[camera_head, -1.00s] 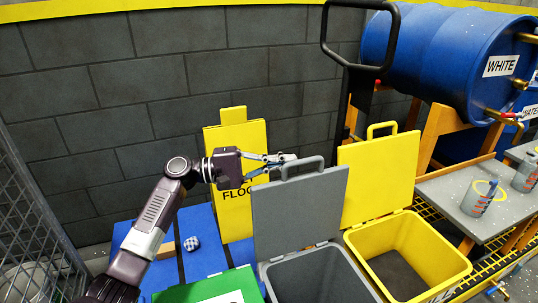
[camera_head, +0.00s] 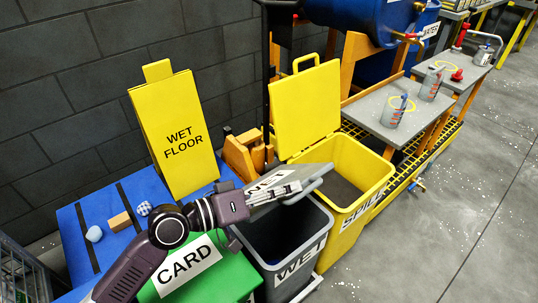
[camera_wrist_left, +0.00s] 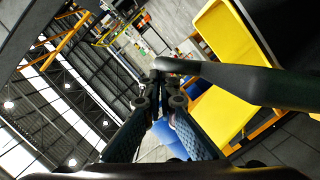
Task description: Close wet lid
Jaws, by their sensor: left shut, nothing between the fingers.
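The grey bin marked WET (camera_head: 268,284) stands between the green and yellow bins. Its grey lid (camera_head: 318,173) is partly lowered, tilted over the rear of the opening, with the front of the bin uncovered. My left gripper (camera_head: 298,187) is shut and empty, lying over the lid beside its handle. The left wrist view shows the closed fingertips (camera_wrist_left: 168,85) close to a dark handle bar (camera_wrist_left: 240,82); I cannot tell whether they touch it. The arm hides part of the lid. My right gripper is not in view.
The yellow SPILL bin (camera_head: 372,200) stands to the right with its lid (camera_head: 308,100) up. The green CARD lid (camera_head: 222,275) lies below my arm. A yellow WET FLOOR sign (camera_head: 170,110) stands behind. Open floor (camera_head: 450,210) lies on the right.

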